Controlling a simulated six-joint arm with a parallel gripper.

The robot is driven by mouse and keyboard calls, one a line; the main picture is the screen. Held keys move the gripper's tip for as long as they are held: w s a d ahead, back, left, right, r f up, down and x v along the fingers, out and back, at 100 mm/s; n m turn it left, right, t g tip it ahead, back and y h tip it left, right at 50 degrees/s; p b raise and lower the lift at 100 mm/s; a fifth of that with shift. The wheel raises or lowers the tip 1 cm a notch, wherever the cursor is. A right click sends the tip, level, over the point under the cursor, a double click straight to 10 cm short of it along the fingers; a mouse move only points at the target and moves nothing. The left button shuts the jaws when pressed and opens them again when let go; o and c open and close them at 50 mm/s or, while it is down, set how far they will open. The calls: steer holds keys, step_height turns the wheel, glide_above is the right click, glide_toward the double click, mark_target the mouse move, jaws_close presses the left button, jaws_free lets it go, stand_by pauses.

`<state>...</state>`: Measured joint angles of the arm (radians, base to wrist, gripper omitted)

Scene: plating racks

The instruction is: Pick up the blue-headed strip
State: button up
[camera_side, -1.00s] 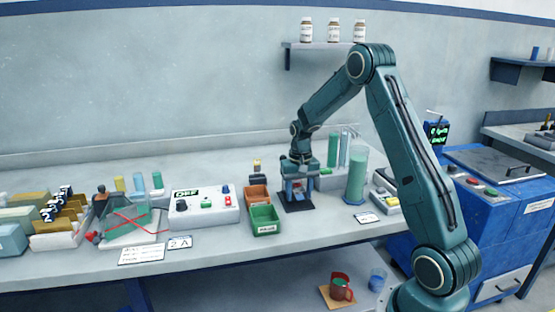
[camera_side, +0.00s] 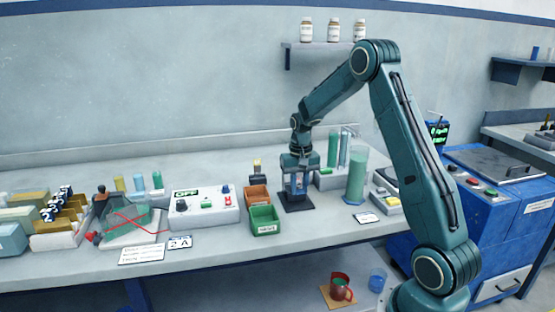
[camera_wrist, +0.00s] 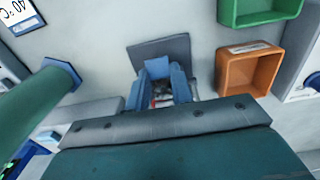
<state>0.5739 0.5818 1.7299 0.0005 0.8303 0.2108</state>
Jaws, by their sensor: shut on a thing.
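My gripper (camera_side: 297,186) is over the small dark stand (camera_side: 294,206) on the bench, in the side view. In the wrist view my gripper (camera_wrist: 160,88) points down at the dark base of the stand (camera_wrist: 172,46). Its fingers are close together, shut on the blue-headed strip, of which little can be told apart; small pale and reddish bits show between the fingers. The strip's lower end is hidden, and I cannot tell whether it is clear of the stand.
A green bin (camera_side: 264,219) and an orange bin (camera_side: 257,196) stand left of my gripper. A tall green cylinder (camera_side: 356,176) stands close on the right, with a rack of tubes (camera_side: 332,178) behind. A control box (camera_side: 204,209) is further left. Bare bench lies in front.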

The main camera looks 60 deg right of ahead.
steer(key=shift+r, duration=0.6)
steer(key=shift+s+a+r, duration=0.15)
steer(key=shift+r, duration=0.05)
steer(key=s+a, duration=1.2)
steer(key=shift+s+a, duration=0.2)
steer(key=shift+a, duration=0.05)
steer(key=shift+r, duration=0.2)
steer(key=shift+r, duration=0.45)
steer(key=shift+w, duration=0.15)
stand_by(0.6)
steer(key=w+d+r, duration=0.2)
steer(key=w+d, duration=0.1)
steer(key=w, duration=0.9)
steer(key=w+d+r+g+y, duration=0.1)
steer(key=w+d+r, duration=0.2)
steer(key=w, duration=0.9)
steer(key=shift+w+d+r, duration=0.15)
steer(key=shift+w+d, duration=0.1)
steer(key=shift+d, duration=0.35)
